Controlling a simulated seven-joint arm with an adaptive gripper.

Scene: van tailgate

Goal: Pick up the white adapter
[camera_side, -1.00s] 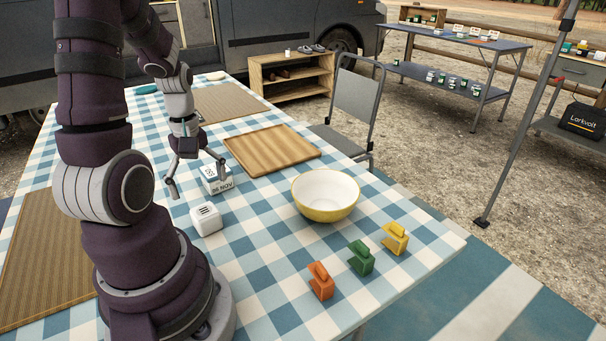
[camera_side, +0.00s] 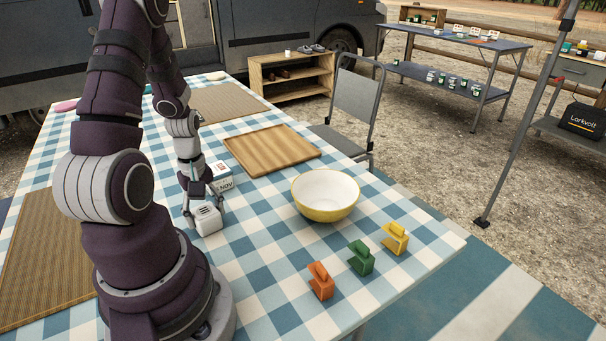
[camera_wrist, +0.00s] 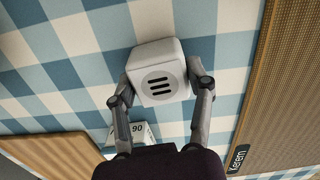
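The white adapter (camera_side: 208,221), a small white cube with dark slots on one face, stands on the checked tablecloth in the side view. In the wrist view, the adapter (camera_wrist: 160,80) fills the space between the two fingers. My gripper (camera_side: 205,212) is low at the adapter, with one fingertip on each side of it. In the wrist view, both fingertips of my gripper (camera_wrist: 158,76) lie close along its sides. Whether they press on it or leave a thin gap cannot be told. The adapter shows no clear lift off the cloth.
A white calendar block (camera_side: 220,178) stands just behind the adapter, close to my gripper. A wooden tray (camera_side: 270,150) lies farther back. A yellow bowl (camera_side: 325,211) is to the right. Orange (camera_side: 321,281), green (camera_side: 361,258) and yellow (camera_side: 396,239) clips stand near the front edge.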

